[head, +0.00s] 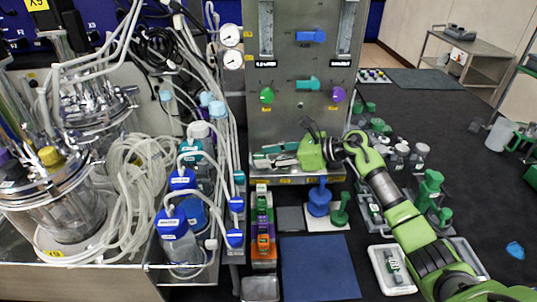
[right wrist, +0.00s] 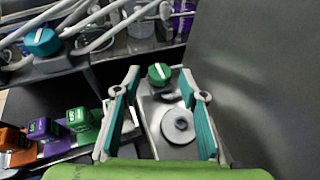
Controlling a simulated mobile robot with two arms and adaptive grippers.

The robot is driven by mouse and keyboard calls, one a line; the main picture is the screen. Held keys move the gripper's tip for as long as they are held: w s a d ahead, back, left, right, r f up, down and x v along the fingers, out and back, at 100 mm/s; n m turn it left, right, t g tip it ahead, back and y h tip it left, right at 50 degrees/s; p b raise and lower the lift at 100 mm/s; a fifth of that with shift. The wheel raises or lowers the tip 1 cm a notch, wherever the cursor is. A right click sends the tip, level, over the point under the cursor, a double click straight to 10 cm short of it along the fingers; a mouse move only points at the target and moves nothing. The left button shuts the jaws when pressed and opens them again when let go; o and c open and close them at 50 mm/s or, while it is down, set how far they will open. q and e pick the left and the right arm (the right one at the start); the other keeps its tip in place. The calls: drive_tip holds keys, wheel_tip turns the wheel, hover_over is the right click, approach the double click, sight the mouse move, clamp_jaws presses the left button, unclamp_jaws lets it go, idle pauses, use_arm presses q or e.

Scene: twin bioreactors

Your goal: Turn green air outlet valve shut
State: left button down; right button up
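A green knob with a pale stripe (right wrist: 159,73) sits on a grey metal fitting in the right wrist view. It lies ahead of my right gripper, between the lines of the two fingers and a little beyond the tips. My right gripper (right wrist: 160,88) is open, with teal-padded fingers apart and nothing held. In the head view my right gripper (head: 272,157) reaches left along the foot of the grey panel. I cannot make out that knob there. Another green knob (head: 267,95) is higher on the panel. My left gripper is not in view.
The grey panel (head: 290,130) also carries a purple knob (head: 338,94) and teal and blue handles. Coloured blocks (head: 263,222) stand below my gripper. Tubing (head: 135,185) and bottles (head: 173,225) crowd the left. A blue-teal knob (right wrist: 42,41) is left in the wrist view.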

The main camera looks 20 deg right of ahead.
clamp_jaws()
drive_tip(key=shift+s+a+r+m+t+h+p, duration=0.1)
drive_tip(key=shift+s+r+m+t+h+p, duration=0.2)
drive_tip(key=shift+p, duration=0.6)
drive_tip(key=m+t+h+p, duration=0.1)
drive_tip(key=p, duration=0.3)
drive_tip(key=a+m+t+h+p, duration=0.1)
drive_tip(key=m+h+p, duration=0.1)
drive_tip(key=p, duration=0.3)
drive_tip(key=m+t+h+p, duration=0.1)
drive_tip(key=m+h+p, duration=0.1)
drive_tip(key=p, duration=0.2)
drive_tip(key=shift+s+a, duration=0.2)
drive_tip(key=shift+s, duration=0.05)
drive_tip(key=shift+a+f+m+t+h+p, duration=0.2)
drive_tip(key=shift+m+t+h+p, duration=0.2)
drive_tip(key=shift+m+h+p, duration=0.25)
drive_tip(key=shift+s+f+m+h, duration=0.1)
drive_tip(key=shift+m+h, duration=0.65)
drive_tip(key=shift+h, duration=0.1)
drive_tip(key=shift+m+h, duration=0.3)
